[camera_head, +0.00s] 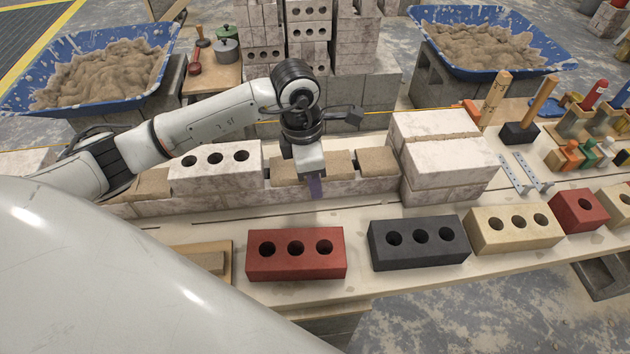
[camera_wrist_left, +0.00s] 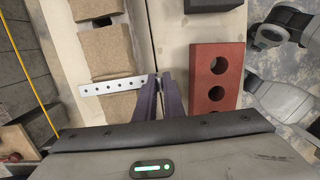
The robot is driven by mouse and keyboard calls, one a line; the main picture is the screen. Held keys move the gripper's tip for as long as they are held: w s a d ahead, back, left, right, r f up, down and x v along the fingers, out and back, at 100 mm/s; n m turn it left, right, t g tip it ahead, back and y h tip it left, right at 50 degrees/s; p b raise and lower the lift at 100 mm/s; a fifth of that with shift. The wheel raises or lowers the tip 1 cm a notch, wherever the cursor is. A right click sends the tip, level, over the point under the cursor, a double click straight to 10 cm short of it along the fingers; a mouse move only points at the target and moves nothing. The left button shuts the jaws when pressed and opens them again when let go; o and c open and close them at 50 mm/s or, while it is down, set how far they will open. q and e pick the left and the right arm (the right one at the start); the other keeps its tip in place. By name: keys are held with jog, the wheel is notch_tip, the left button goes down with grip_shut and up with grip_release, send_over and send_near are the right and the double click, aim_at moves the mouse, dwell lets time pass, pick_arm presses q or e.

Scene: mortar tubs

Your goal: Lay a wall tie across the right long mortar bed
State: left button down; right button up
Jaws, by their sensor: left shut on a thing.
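My left gripper (camera_head: 316,190) points down at the front of the low brick wall. In the left wrist view its dark fingers (camera_wrist_left: 160,92) are shut on one end of a pale perforated wall tie (camera_wrist_left: 112,86). The tie reaches from the fingers over the tan right long mortar bed (camera_wrist_left: 104,52), crossing it. I cannot tell whether it touches the mortar. In the head view this bed (camera_head: 290,168) is partly hidden behind the gripper, and the held tie is not clearly seen. Two more wall ties (camera_head: 513,172) lie on the table at the right. My right gripper is not clearly in view.
A white holed brick (camera_head: 215,167) stands on the wall left of the gripper, and stacked pale bricks (camera_head: 440,160) stand at its right end. A red brick (camera_head: 296,254), a black brick (camera_head: 418,243) and a cream brick (camera_head: 514,230) line the table front. Blue mortar tubs (camera_head: 570,55) stand behind.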

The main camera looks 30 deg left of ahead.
pick_arm(q)
jog(key=c, duration=1.8)
grip_release()
jog(key=r, duration=0.6)
jog(key=a+r, duration=0.1)
jog(key=r, duration=0.2)
jog(key=shift+s, duration=0.3)
jog(key=shift+s+r, duration=0.1)
jog(key=shift+r, duration=0.5)
pick_arm(e)
jog(key=shift+w+a+r, duration=0.15)
jog(key=shift+r, duration=0.25)
pick_arm(q)
jog(key=shift+s, duration=0.1)
